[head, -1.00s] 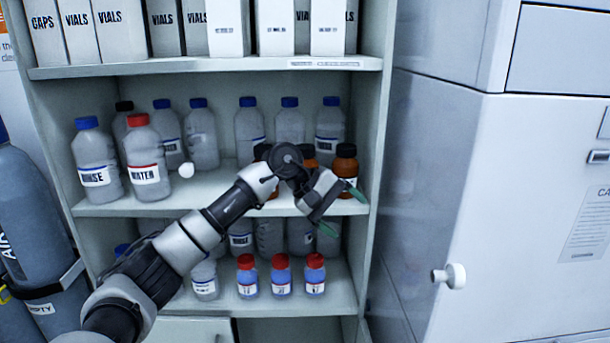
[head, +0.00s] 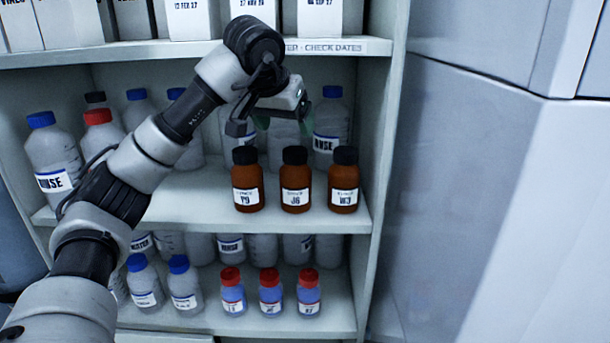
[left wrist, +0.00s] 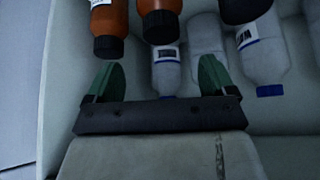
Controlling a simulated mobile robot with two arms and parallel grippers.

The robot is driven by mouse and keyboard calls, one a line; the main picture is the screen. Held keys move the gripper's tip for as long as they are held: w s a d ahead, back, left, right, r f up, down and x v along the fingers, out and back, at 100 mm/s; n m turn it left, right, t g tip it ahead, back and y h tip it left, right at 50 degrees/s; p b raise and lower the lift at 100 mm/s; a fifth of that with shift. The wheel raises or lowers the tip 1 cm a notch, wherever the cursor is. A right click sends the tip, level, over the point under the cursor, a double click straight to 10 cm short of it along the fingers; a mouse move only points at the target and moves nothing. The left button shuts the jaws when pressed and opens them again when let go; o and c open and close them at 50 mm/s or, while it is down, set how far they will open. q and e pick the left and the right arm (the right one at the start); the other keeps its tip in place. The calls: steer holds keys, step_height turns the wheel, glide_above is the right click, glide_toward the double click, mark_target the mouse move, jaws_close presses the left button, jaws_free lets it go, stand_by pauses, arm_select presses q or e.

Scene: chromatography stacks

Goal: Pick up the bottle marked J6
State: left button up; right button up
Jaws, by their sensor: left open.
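The bottle marked J6 (head: 295,179) is a brown bottle with a black cap. It stands upright in the middle of a row of three brown bottles at the front of the middle shelf (head: 190,200). My left gripper (head: 283,116) is open and empty, above the row and apart from the J6 cap. In the left wrist view, the open green fingers (left wrist: 157,76) show below the brown bottles, which appear upside down. The middle one (left wrist: 160,20), apparently J6, has its cap beyond the gap between the fingers. My right gripper is not in view.
A brown bottle (head: 247,180), apparently marked Y9, stands close on the left, and one marked W3 (head: 343,181) close on the right. Clear blue-capped bottles (head: 330,125) stand behind. The upper shelf (head: 335,47) is above my gripper. Red-capped bottles (head: 270,293) stand below.

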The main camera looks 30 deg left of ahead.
mark_target(294, 150)
arm_select(q)
steer(key=f, duration=0.1)
steer(key=f+p, duration=0.1)
steer(key=shift+w+a+f, duration=0.1)
steer(key=shift+w+f, duration=0.25)
steer(key=shift+f, duration=0.05)
steer(key=shift+w+f, duration=0.2)
steer(key=shift+f, duration=0.1)
steer(key=shift+w+a+f, duration=0.1)
steer(key=shift+w+f, duration=0.15)
steer(key=p+x, duration=0.2)
steer(key=x, duration=0.2)
steer(key=shift+w+a+f, duration=0.1)
steer(key=shift+w, duration=0.2)
steer(key=shift+w+f, duration=0.15)
steer(key=shift+f, duration=0.2)
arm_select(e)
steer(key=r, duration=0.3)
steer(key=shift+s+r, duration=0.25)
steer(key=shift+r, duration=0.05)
arm_select(q)
steer(key=shift+c, duration=0.5)
steer(key=c, duration=1.4)
steer(key=shift+r, duration=0.1)
jaws_close()
